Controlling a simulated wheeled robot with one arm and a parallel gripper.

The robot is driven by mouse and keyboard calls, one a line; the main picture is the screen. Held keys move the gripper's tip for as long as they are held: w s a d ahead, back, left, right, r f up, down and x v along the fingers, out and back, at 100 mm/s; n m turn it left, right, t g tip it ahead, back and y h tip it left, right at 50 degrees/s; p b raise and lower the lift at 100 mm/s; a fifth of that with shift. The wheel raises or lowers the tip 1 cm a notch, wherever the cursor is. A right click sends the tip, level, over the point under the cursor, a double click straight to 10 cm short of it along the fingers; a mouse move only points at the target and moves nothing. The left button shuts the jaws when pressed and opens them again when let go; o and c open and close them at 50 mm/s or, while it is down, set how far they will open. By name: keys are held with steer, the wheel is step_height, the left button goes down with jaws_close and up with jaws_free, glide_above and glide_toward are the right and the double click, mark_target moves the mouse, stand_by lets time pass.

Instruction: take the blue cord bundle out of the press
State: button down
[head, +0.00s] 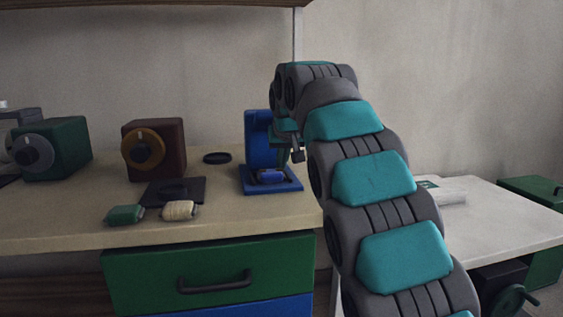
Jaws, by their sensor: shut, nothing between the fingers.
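The blue press (258,130) stands upright near the right end of the beige worktop, with a flat base plate. The blue cord bundle (271,176) lies on the base plate of the press. My gripper (298,156) is shut and empty. It shows just right of the press column, above and to the right of the bundle in the picture. I cannot tell whether the gripper touches the press.
Green (125,214) and cream bundles (179,210) lie on the worktop before a dark plate (161,194). Brown (172,135) and green machines (69,150) stand to the left, a dark ring (217,157) near the press. A lower white table (500,217) is at right.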

mark_target(284, 170)
steer(key=shift+s+d+b, duration=0.25)
steer(key=shift+s, duration=0.7)
steer(key=shift+s+d+b, duration=0.2)
steer(key=shift+s+b, duration=0.05)
steer(key=shift+s, duration=0.7)
